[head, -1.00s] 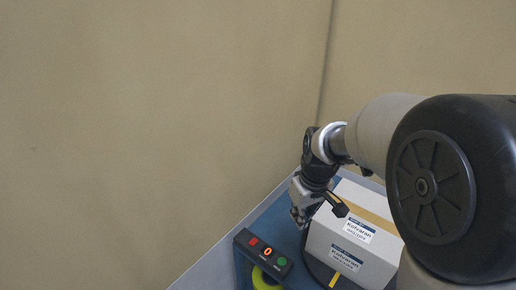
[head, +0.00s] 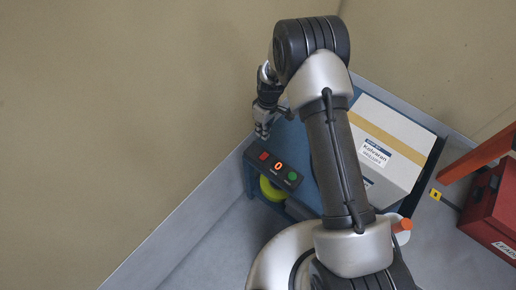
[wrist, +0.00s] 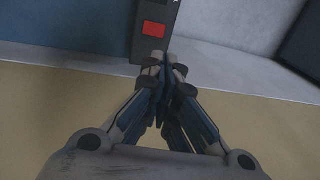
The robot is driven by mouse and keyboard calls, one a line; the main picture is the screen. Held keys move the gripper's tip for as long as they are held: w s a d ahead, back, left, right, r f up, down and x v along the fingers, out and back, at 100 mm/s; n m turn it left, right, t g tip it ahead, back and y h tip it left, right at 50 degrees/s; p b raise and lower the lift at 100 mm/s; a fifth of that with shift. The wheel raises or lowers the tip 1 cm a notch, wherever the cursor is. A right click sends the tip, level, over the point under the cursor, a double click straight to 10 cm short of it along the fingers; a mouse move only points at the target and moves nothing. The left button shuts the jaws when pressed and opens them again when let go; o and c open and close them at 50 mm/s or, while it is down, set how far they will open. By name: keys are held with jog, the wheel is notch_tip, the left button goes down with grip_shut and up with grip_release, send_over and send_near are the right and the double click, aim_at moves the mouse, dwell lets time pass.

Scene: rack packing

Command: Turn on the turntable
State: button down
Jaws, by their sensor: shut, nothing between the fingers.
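The turntable's control panel (head: 274,168) is a dark box with a red button (head: 264,156), a lit orange "0" display (head: 278,166) and a green button (head: 292,176). The turntable itself is mostly hidden under a cardboard box (head: 395,135) and behind my arm. My gripper (head: 263,132) is shut and empty, just beyond the red-button end of the panel. In the wrist view my shut fingertips (wrist: 166,62) are just below the panel's end, with the red button (wrist: 154,29) ahead. The gap between fingers and panel is hard to judge.
The blue table (head: 290,140) carries the panel and box. A yellow-green round object (head: 271,190) sits under the panel. A red toolbox (head: 496,205) and an orange beam (head: 478,160) stand at right.

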aim_at(259, 158)
jog(key=f+b, duration=0.1)
jog(key=f, duration=0.3)
jog(key=s+f+b, duration=0.1)
jog(key=f, duration=0.4)
jog(key=a+f+b, duration=0.1)
jog(key=f, duration=0.3)
jog(key=shift+s+f+b, duration=0.2)
jog(key=shift+f+b, duration=0.15)
jog(key=shift+f, duration=0.05)
jog(key=shift+f, duration=0.1)
jog(key=shift+s+a+f+b, duration=0.15)
jog(key=shift+f+b, duration=0.3)
jog(key=shift+b, duration=0.3)
jog(key=shift+r, duration=0.15)
jog(key=shift+w+d+r+b, duration=0.3)
jog(key=shift+w+d, duration=0.2)
jog(key=shift+w, duration=0.1)
